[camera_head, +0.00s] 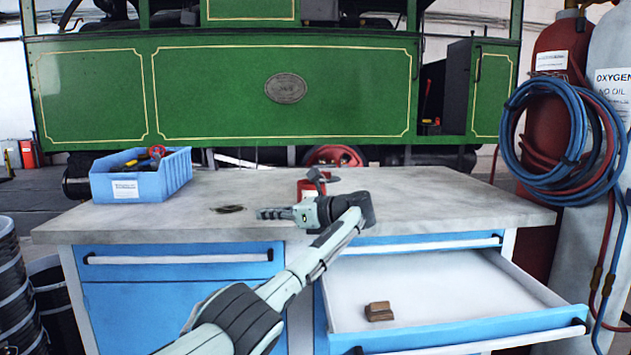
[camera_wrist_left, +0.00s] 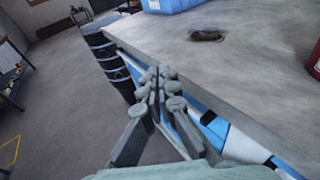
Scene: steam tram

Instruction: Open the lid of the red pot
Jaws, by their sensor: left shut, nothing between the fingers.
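The red pot (camera_head: 304,187) stands on the grey workbench (camera_head: 430,200), partly hidden behind my left wrist. A grey piece that looks like its lid (camera_head: 317,176) shows above it and appears tilted up; I cannot tell how far it is open. Only a red edge of the pot (camera_wrist_left: 316,62) shows at the right of the left wrist view. My left gripper (camera_head: 262,214) is shut and empty, in front of the pot and pointing left, away from it. Its closed fingers also show in the left wrist view (camera_wrist_left: 160,85). My right gripper is not in view.
A blue bin (camera_head: 140,187) with tools stands at the bench's left. A small dark flat object (camera_head: 229,209) lies left of the pot. An open drawer (camera_head: 450,290) holding a brown block (camera_head: 379,311) juts out below. The bench top's right side is clear.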

